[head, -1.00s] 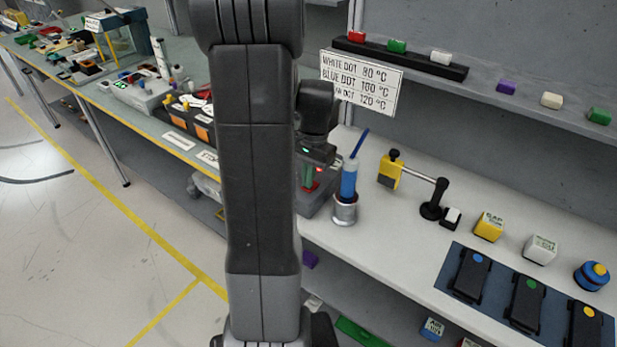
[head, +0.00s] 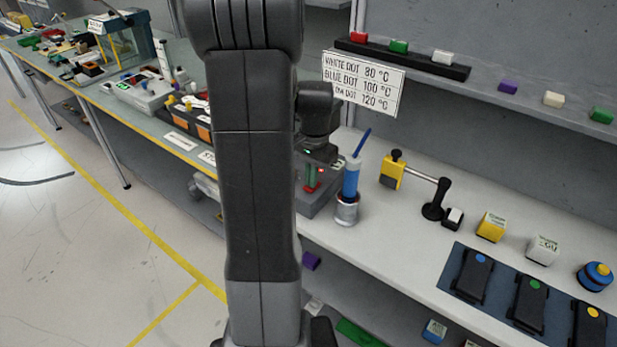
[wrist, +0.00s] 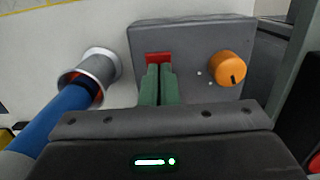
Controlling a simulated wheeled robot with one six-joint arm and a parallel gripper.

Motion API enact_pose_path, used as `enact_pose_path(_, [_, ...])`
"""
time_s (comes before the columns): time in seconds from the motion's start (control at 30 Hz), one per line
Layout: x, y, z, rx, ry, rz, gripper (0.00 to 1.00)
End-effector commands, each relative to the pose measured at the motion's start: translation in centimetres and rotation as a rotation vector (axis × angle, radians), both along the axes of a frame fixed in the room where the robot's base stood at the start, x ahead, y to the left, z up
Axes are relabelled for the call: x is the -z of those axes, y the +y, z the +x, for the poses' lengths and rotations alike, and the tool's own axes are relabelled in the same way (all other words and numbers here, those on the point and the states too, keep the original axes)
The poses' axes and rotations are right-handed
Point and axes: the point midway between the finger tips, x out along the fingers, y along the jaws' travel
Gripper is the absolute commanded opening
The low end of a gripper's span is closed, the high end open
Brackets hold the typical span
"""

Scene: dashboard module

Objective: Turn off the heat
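A grey heater control box (wrist: 205,35) in the wrist view has a red rocker switch (wrist: 158,57) and an orange knob (wrist: 228,68). My gripper (wrist: 158,72) has its two green fingers close together, shut and empty, with the tips at the near edge of the red switch. I cannot tell whether they touch it. In the head view the box (head: 322,200) sits on the bench, partly hidden by my arm. A blue-handled iron (head: 351,178) stands in a metal holder (head: 346,210) beside it; in the wrist view its blue handle (wrist: 52,118) is at the left.
A sign with dot colours and temperatures (head: 363,82) hangs above the bench. A yellow and black clamp arm (head: 392,172), a yellow cube (head: 491,227), a white cube (head: 541,250) and a dark blue mat (head: 447,282) with black devices are at the right.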

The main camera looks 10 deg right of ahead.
Motion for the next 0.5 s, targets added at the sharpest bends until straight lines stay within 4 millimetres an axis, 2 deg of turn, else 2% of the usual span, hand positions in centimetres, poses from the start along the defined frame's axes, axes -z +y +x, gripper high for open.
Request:
enact_pose_path(0.07, [0.6, -0.3, 0.1, 0.002, 0.0, -0.005, 0.0])
enact_pose_path(0.23, [-0.1, -0.3, 0.1, 0.002, -0.001, -0.006, 0.0])
enact_pose_path(0.37, [-1.7, -0.3, 0.0, 0.0, -0.004, -0.006, 0.0])
enact_pose_path(0.5, [-4.2, -0.3, -0.2, -0.002, -0.007, -0.006, 0.0])
